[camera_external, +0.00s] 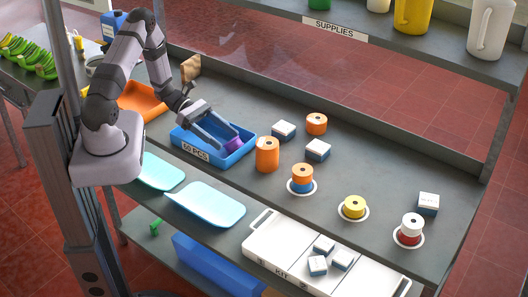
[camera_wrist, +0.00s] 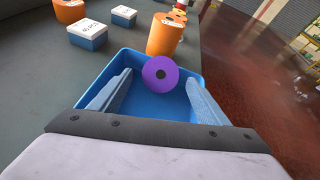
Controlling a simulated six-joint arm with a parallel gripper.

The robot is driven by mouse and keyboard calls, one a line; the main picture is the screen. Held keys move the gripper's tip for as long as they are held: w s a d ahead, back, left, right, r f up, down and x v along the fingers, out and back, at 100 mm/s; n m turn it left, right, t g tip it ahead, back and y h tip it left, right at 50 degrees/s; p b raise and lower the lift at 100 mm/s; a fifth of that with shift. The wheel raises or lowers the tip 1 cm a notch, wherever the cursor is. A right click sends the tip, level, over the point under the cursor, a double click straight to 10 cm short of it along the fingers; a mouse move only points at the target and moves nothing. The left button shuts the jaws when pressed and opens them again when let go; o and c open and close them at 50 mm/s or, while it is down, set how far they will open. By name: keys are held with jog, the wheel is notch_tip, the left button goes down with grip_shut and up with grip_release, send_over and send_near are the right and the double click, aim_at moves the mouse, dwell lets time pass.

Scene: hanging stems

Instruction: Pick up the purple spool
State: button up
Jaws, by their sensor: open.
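The purple spool (camera_external: 233,144) is in the blue bin (camera_external: 184,151), near the bin's right end in the external view. In the wrist view the purple spool (camera_wrist: 160,73) shows its round face and dark centre hole against the far wall of the blue bin (camera_wrist: 152,104). My gripper (camera_external: 226,139) reaches down into the bin. In the wrist view my gripper (camera_wrist: 162,90) is open, with one finger on each side and the spool just beyond and between the fingertips. Neither finger visibly touches it. The spool's lower part is hard to make out in the external view.
An orange spool stack (camera_external: 267,154) stands just beyond the bin's right end. Blue-white boxes (camera_external: 284,130) and another orange spool (camera_external: 316,124) stand behind. Plates with spools (camera_external: 302,180) lie to the right. Cyan trays (camera_external: 205,203) and a white kit tray (camera_external: 285,240) lie in front.

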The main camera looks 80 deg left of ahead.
jog(key=shift+x, duration=1.15)
jog(key=shift+c, duration=0.5)
jog(key=c, duration=1.1)
jog(key=shift+c, duration=0.2)
jog(key=shift+r, duration=0.15)
notch_tip(320, 180, up, 10)
jog(key=b, duration=0.1)
jog(key=shift+b, duration=0.4)
